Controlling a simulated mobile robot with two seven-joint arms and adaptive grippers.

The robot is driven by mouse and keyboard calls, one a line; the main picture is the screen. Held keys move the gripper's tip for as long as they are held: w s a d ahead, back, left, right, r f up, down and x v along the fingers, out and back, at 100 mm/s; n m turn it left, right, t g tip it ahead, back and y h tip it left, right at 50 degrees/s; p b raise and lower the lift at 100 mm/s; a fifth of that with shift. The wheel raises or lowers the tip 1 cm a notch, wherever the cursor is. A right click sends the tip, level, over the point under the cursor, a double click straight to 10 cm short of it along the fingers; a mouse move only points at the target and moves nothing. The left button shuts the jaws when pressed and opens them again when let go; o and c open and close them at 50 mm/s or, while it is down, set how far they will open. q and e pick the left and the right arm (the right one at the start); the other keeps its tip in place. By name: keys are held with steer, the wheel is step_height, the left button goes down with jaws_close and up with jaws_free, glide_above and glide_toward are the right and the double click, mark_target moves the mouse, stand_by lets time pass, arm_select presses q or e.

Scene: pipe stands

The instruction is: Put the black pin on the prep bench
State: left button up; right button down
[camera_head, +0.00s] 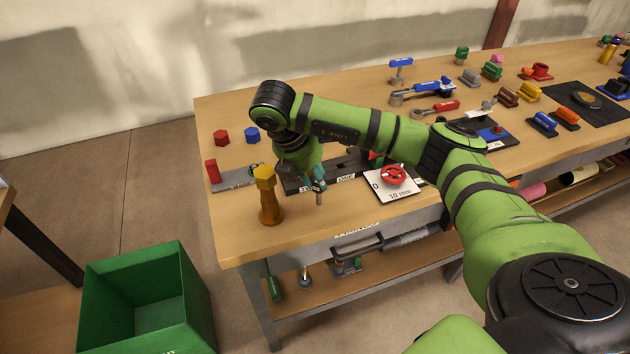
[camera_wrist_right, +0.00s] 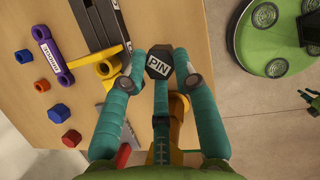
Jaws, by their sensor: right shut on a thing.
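My right gripper (camera_head: 318,186) is over the front left part of the wooden bench (camera_head: 237,130), beside a yellow post. In the right wrist view its teal fingers (camera_wrist_right: 160,75) are closed around a black pin (camera_wrist_right: 159,62) with a six-sided head lettered PIN. In the head view the fingers and arm mostly hide the pin. I cannot tell from the labels which surface is the prep bench. My left gripper is in neither view.
The yellow post (camera_head: 270,208) stands near the bench's front left edge. A white card with a red wheel (camera_head: 393,175) lies to the right. Red (camera_head: 221,138) and blue (camera_head: 252,135) pieces lie behind. A green bin (camera_head: 145,300) stands on the floor at left.

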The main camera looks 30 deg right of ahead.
steer(key=shift+f+p, duration=0.35)
steer(key=shift+f, duration=0.6)
steer(key=shift+f, duration=0.15)
steer(key=c, duration=1)
jaws_free()
steer(key=shift+o, duration=0.2)
steer(key=v, duration=1.2)
steer(key=shift+r, duration=0.25)
